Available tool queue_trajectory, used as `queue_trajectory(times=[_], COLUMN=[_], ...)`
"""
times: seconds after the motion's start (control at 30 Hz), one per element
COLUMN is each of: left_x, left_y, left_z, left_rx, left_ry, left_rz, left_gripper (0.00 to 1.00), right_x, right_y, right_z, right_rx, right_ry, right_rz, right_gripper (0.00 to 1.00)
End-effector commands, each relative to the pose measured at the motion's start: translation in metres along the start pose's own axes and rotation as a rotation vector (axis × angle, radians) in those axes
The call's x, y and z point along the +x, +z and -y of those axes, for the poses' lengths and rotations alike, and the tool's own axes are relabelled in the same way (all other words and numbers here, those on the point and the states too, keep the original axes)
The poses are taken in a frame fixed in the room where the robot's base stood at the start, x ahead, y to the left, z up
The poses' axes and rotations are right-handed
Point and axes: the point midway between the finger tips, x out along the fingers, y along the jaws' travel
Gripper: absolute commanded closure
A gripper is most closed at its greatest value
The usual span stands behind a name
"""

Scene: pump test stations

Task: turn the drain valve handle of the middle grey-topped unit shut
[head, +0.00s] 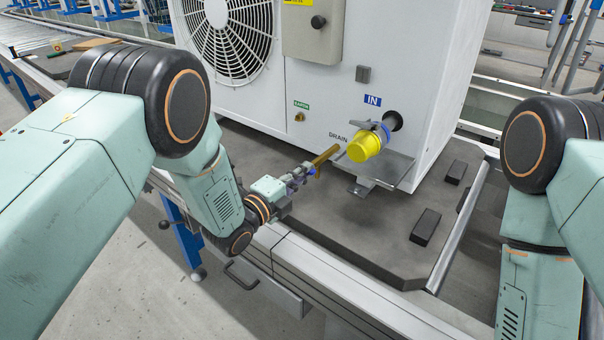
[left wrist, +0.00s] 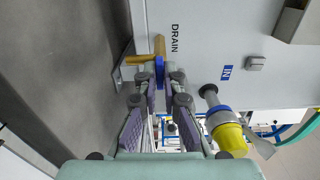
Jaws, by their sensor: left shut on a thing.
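The white unit (head: 350,110) stands on a dark pallet; its top is out of view. A brass drain valve (head: 324,157) sticks out below the word DRAIN, and its brass body also shows in the left wrist view (left wrist: 159,46). Its small blue handle (left wrist: 159,72) sits between my left fingertips, mostly covered by them in the head view. My left gripper (head: 303,173) is shut on this handle, in front of the unit's lower edge. The handle's exact angle to the pipe is hard to tell. My right arm shows at the right, but its gripper is out of view.
A yellow cap (head: 363,147) with a blue ring sits on the IN port, close to the right of the valve. A metal bracket (head: 385,172) is below it. Two black blocks (head: 426,225) lie on the dark pallet (head: 330,220). A metal rail (head: 370,310) runs along the front.

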Motion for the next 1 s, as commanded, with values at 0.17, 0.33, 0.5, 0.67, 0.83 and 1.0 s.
queue_trajectory(times=[0.17,0.33,0.5,0.67,0.83,1.0], left_x=[0.001,0.000,0.000,-0.005,-0.028,-0.062], left_y=[-0.002,-0.001,-0.001,0.000,0.001,0.001], left_z=[0.001,0.000,0.000,-0.001,-0.001,-0.001], left_rx=[0.003,0.001,0.000,-0.001,-0.002,-0.003], left_ry=[-0.002,0.000,0.000,0.001,0.003,0.002], left_rz=[-0.007,-0.004,-0.002,-0.001,0.002,0.001], left_gripper=[0.81,0.70,0.70,0.70,0.70,0.70], right_x=[0.000,0.000,0.000,0.000,0.000,0.000], right_y=[0.000,0.000,0.000,0.000,0.000,0.000], right_z=[0.000,0.000,0.000,0.000,0.000,0.000], right_rx=[0.000,0.000,0.000,0.000,0.000,0.000], right_ry=[0.000,0.000,0.000,0.000,0.000,0.000], right_rz=[0.000,0.000,0.000,0.000,0.000,0.000], right_gripper=[1.00,1.00,1.00,1.00,1.00,1.00])
